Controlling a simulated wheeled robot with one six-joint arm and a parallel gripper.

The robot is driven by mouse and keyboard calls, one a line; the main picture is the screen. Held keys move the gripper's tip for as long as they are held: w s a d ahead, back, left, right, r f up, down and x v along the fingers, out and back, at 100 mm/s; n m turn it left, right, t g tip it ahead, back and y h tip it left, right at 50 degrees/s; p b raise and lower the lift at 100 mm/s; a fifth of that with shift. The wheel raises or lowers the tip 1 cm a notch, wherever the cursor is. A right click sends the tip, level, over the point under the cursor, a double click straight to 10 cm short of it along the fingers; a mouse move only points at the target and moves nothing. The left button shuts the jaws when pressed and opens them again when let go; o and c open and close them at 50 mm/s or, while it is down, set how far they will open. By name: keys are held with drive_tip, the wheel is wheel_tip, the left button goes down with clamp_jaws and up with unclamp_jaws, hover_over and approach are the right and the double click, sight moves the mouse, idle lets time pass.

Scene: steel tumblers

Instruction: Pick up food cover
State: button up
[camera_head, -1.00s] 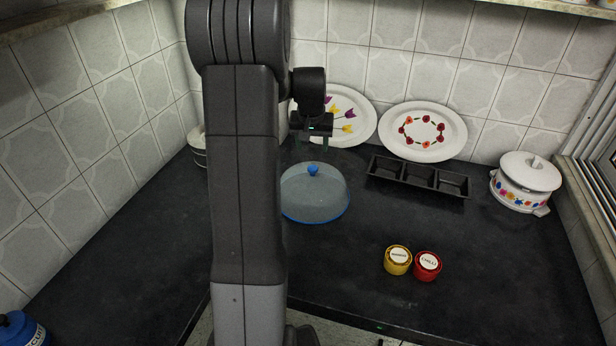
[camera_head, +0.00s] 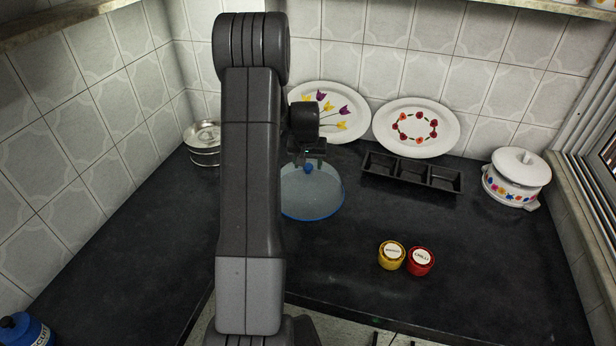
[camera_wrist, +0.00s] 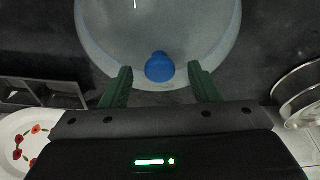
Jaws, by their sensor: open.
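The food cover (camera_head: 314,194) is a clear grey-blue dome with a blue rim and a blue knob (camera_head: 308,168). It rests on the dark counter, partly behind my arm in the head view. In the wrist view the dome (camera_wrist: 158,30) fills the top middle, and its blue knob (camera_wrist: 159,67) sits between my two green fingertips. My gripper (camera_wrist: 160,82) is open, one finger on each side of the knob with a gap on both sides. In the head view my gripper (camera_head: 306,160) is right at the knob; its fingers are hard to make out.
A black three-part tray (camera_head: 412,175) stands right of the cover. Two decorated plates, one with tulips (camera_head: 345,108) and one with red flowers (camera_head: 416,128), lean on the wall. A white pot (camera_head: 516,178), yellow jar (camera_head: 391,256), red jar (camera_head: 421,262) and steel tin (camera_head: 203,143) stand around.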

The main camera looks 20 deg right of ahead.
clamp_jaws()
idle(0.3)
